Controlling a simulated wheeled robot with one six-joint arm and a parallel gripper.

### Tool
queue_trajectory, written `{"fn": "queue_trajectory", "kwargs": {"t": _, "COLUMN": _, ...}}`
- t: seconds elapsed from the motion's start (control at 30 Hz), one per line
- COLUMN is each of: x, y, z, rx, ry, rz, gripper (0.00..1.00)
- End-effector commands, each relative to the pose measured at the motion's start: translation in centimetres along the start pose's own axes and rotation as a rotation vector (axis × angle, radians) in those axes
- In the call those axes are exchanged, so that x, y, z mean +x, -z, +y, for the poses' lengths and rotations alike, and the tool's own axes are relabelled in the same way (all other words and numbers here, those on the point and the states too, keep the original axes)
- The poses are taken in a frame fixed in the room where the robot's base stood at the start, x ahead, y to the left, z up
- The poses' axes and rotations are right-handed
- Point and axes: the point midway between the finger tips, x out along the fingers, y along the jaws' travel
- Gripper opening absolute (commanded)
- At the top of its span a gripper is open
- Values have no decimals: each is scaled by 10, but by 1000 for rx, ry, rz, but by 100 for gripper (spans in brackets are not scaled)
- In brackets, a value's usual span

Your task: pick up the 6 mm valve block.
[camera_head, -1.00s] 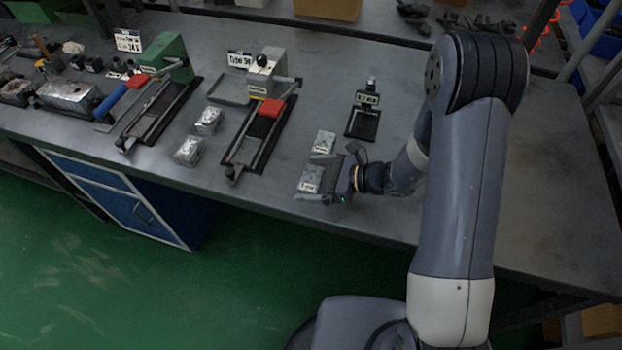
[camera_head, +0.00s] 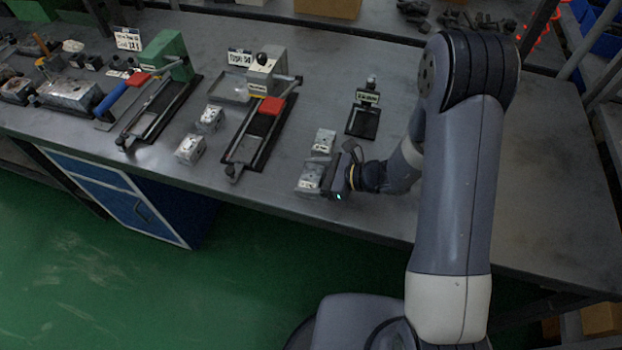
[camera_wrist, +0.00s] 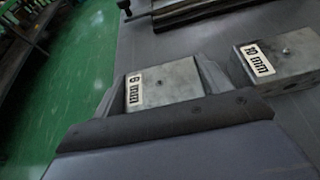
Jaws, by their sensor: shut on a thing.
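The 6 mm valve block (camera_wrist: 172,82) is a grey metal block with a white "6 mm" label, seen close in the wrist view. In the head view the same block (camera_head: 309,178) sits near the front edge of the bench, partly covered by my gripper (camera_head: 325,182). My gripper (camera_wrist: 160,100) is shut on this block, with a finger on each side. I cannot tell whether the block is clear of the bench top. A second block labelled "10 mm" (camera_wrist: 280,58) lies to the right in the wrist view, and behind the held block in the head view (camera_head: 323,141).
Two more metal blocks (camera_head: 190,149) stand to the left, beside a clamp fixture with a red part (camera_head: 271,106). A small black stand with a sign (camera_head: 364,120) is behind my gripper. The grey bench (camera_head: 290,215) ends close in front of the held block.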

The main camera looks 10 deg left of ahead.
Motion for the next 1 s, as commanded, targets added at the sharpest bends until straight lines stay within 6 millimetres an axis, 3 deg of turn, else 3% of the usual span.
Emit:
{"fn": "queue_trajectory", "kwargs": {"t": 0.1, "x": 0, "y": -1, "z": 0, "rx": -1, "ry": 0, "rz": -1, "gripper": 37}}
{"fn": "queue_trajectory", "kwargs": {"t": 0.53, "x": -4, "y": -9, "z": -1, "rx": -4, "ry": 1, "rz": -2, "gripper": 37}}
{"fn": "queue_trajectory", "kwargs": {"t": 1.0, "x": -30, "y": -73, "z": 0, "rx": -6, "ry": 2, "rz": -2, "gripper": 37}}
